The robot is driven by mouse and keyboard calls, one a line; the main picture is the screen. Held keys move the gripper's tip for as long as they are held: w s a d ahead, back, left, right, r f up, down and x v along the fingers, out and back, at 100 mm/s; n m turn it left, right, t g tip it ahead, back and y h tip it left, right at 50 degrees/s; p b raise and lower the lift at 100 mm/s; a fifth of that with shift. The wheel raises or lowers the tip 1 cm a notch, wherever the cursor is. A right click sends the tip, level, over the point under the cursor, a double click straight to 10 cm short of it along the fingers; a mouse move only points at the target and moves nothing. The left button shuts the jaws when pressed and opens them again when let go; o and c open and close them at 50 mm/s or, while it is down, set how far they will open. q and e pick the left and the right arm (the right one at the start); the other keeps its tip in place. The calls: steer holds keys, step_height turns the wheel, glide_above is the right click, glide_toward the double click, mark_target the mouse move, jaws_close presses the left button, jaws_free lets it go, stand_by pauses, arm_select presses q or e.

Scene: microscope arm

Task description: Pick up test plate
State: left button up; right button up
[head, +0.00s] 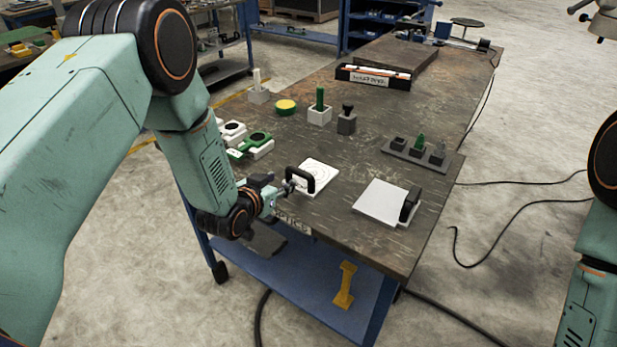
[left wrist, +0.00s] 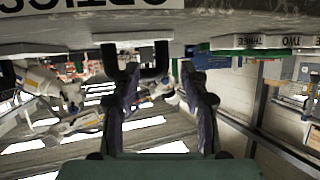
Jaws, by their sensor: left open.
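A white plate with printed circles (head: 322,170) and a black upright handle (head: 301,180) lies near the table's left front edge. Another white plate (head: 380,203) with a black block-like handle (head: 410,204) lies to its right. Which is the test plate, I cannot tell for sure. My left gripper (head: 284,190) is at the table edge, close to the circle plate's handle. In the left wrist view my left gripper (left wrist: 160,70) is open, with the black handle (left wrist: 138,70) ahead, partly behind one finger. Contact is not visible. My right gripper is out of view.
The dark table (head: 330,225) also carries green-and-white blocks (head: 250,146), a yellow-topped disc (head: 286,106), white and grey post blocks (head: 319,114) and a grey rack (head: 422,156). A blue lower shelf (head: 310,285) holds a yellow piece (head: 345,285). Table surface around the plates is clear.

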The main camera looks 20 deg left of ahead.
mark_target(287, 177)
arm_select(q)
steer(key=shift+w+d+f, duration=0.1)
steer(key=shift+w+d, duration=0.1)
steer(key=shift+w+f, duration=0.15)
steer(key=shift+w, duration=0.2)
steer(key=w, duration=0.1)
steer(key=w+f, duration=0.1)
steer(key=shift+w+a+f, duration=0.25)
steer(key=shift+w+f, duration=0.1)
steer(key=shift+w, duration=0.05)
steer(key=shift+w+d+f, duration=0.1)
steer(key=shift+w+d, duration=0.15)
steer(key=shift+w, duration=0.2)
steer(key=shift+s+d, duration=0.1)
steer(key=shift+d, duration=0.05)
steer(key=shift+a, duration=0.25)
steer(key=c, duration=0.4)
steer(key=shift+d, duration=0.2)
steer(key=c, duration=0.4)
jaws_close()
steer(key=shift+a, duration=0.1)
